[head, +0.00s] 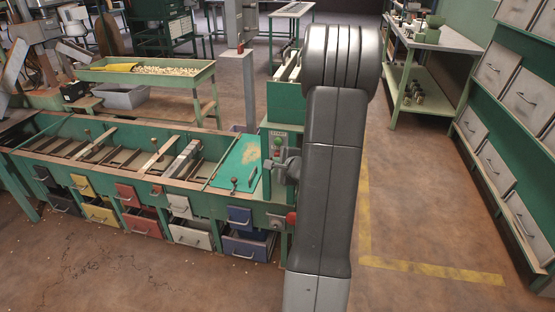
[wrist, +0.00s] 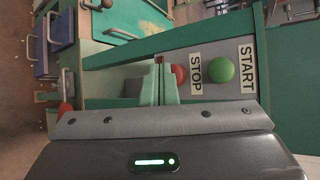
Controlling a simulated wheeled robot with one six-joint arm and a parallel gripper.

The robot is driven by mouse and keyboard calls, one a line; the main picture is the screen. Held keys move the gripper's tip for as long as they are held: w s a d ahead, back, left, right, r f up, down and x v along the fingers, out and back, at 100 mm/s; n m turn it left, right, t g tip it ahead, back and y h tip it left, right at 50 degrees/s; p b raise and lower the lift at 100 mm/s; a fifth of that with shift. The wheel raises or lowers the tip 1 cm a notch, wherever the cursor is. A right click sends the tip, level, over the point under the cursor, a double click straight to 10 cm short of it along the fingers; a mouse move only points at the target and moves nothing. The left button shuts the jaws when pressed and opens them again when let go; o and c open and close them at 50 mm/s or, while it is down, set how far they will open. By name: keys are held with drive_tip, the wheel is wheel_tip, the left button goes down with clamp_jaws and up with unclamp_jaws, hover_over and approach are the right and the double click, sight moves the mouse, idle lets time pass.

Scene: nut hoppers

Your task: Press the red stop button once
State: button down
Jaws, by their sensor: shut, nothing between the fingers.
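The red stop button (wrist: 180,74) is on a grey panel beside its STOP label (wrist: 196,75) in the wrist view, partly hidden behind my fingers. The green start button (wrist: 221,70) is beyond that label. My gripper (wrist: 165,66) is shut and empty, its tips right at the edge of the red button; I cannot tell whether they touch it. In the head view my gripper (head: 268,164) is at the panel (head: 278,137) on the green post, just below the buttons, partly hidden by my arm.
A second red button (head: 291,218) sits lower on the bench end; it also shows in the wrist view (wrist: 66,108). The green hopper bench (head: 150,186) with coloured drawers runs left. Shelving (head: 512,110) stands right. Open floor with yellow lines (head: 430,268) lies between.

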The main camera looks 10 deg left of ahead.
drive_tip(key=shift+s, duration=0.3)
drive_tip(key=s+b, duration=0.3)
drive_tip(key=s, duration=0.2)
drive_tip(key=shift+a, duration=0.1)
idle(0.8)
drive_tip(key=w+p, duration=0.2)
drive_tip(key=p, duration=0.1)
drive_tip(key=shift+w+r+p, duration=0.15)
drive_tip(key=shift+r+p, duration=0.1)
drive_tip(key=shift+p, duration=0.05)
drive_tip(key=shift+w+p, duration=0.15)
drive_tip(key=shift+p, duration=0.7)
